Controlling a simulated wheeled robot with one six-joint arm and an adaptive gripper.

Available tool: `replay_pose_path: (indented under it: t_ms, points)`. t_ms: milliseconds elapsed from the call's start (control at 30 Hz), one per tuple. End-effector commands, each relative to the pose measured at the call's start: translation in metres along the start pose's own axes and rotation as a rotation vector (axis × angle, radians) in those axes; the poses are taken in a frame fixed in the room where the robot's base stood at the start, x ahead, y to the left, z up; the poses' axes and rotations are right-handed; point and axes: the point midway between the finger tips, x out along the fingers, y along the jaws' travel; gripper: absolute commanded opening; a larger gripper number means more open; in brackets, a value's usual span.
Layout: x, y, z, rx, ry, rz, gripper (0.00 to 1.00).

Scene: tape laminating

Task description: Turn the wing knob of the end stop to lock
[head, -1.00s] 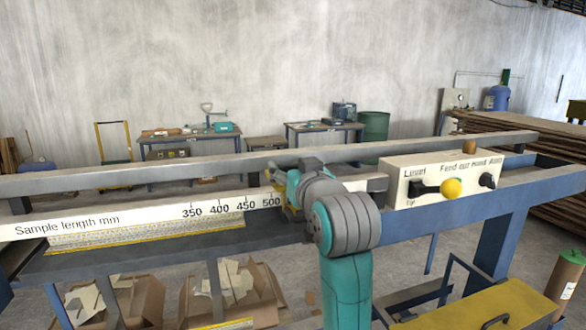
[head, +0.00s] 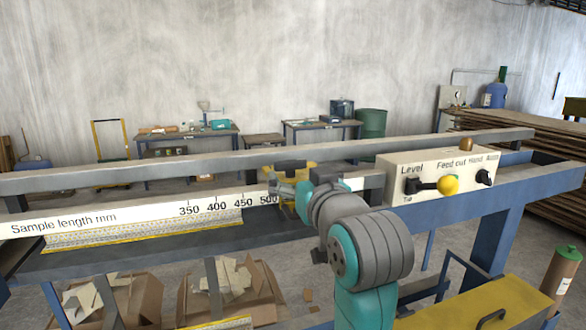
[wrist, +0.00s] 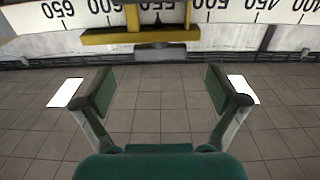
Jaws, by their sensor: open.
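The end stop (head: 318,168) is a yellow bracket on the scale rail, just right of the 500 mark in the head view, partly hidden by my arm. In the wrist view its yellow bars (wrist: 105,37) lie near the top centre. A small grey piece (wrist: 160,50) sits below them and may be the wing knob; I cannot tell its turn. My gripper (wrist: 160,84) is open and empty, its two fingers spread apart with bare floor between them. The grey piece lies beyond the fingertips, between their lines, apart from both. In the head view my gripper (head: 279,186) is beside the stop.
The scale rail (head: 140,213) runs left of the stop. A control box (head: 435,172) with a yellow-knobbed lever stands on the frame at the right. Boxes of scraps (head: 236,290) stand below. Floor shows under the gripper.

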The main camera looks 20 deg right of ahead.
Motion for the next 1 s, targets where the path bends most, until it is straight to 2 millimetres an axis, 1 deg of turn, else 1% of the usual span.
replay_pose_path:
  t_ms: [33,200,367,500,900,1000]
  points:
    - [-0.011,0.000,-0.001,0.000,0.002,0.000,0.96]
    - [-0.038,0.000,-0.001,0.000,0.001,0.000,0.96]
    - [-0.052,0.000,0.000,0.000,0.001,0.000,0.96]
    - [-0.056,0.000,0.000,0.000,0.000,0.000,0.96]
    - [-0.056,0.000,0.000,0.000,0.000,0.000,0.96]
    - [-0.055,0.000,0.005,0.000,-0.004,0.000,0.96]
